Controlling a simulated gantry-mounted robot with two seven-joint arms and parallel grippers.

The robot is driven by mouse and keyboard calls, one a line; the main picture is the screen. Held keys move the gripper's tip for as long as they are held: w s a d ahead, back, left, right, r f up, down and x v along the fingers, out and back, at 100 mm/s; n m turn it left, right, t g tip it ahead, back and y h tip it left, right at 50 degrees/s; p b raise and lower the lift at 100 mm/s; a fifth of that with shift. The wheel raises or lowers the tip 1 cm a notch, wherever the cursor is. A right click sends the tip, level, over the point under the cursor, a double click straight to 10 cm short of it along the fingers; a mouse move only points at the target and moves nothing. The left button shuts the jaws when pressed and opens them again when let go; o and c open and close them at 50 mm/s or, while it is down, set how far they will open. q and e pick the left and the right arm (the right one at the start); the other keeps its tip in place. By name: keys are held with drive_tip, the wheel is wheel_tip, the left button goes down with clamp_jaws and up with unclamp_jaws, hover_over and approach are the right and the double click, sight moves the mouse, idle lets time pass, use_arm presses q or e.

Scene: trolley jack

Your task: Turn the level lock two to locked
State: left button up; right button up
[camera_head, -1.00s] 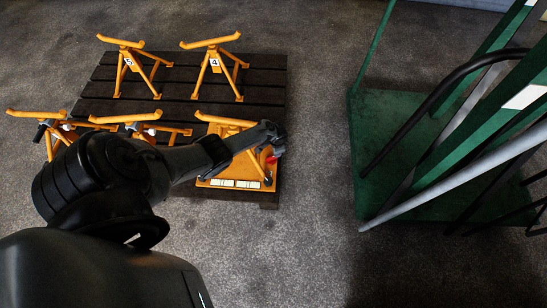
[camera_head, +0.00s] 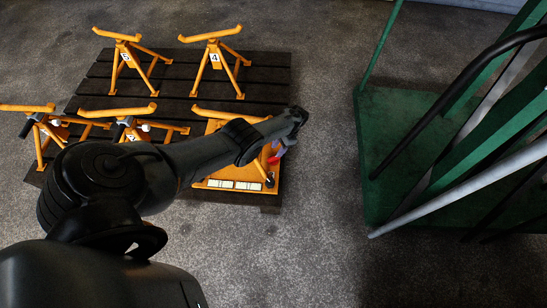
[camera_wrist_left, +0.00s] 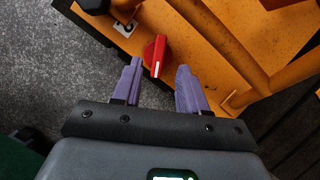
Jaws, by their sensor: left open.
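The level lock two is probably the red knob (camera_wrist_left: 155,56) with a white mark, on the orange plate of a stand in the left wrist view. In the head view a small red part (camera_head: 274,159) shows beside my wrist, partly hidden. My left gripper (camera_wrist_left: 157,75) is open, its two purple fingers either side of the knob's near end, with gaps visible. Whether the fingers touch the knob cannot be told. In the head view my left gripper (camera_head: 281,150) hangs over the right edge of the orange stand (camera_head: 235,185). My right gripper is not in view.
Several orange stands, including one marked 4 (camera_head: 214,57), stand on a dark slatted pallet (camera_head: 180,85). A green trolley (camera_head: 400,110) with slanting bars stands at the right. Grey floor lies clear between pallet and trolley.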

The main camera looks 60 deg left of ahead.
sight(273, 158)
use_arm(q)
drive_tip(key=b+x, duration=0.2)
drive_tip(key=x, duration=0.2)
drive_tip(key=shift+d+f, duration=0.1)
drive_tip(key=shift+f, duration=0.25)
drive_tip(key=shift+s+f, duration=0.35)
drive_tip(key=shift+f, duration=0.2)
drive_tip(key=shift+c, duration=0.4)
clamp_jaws()
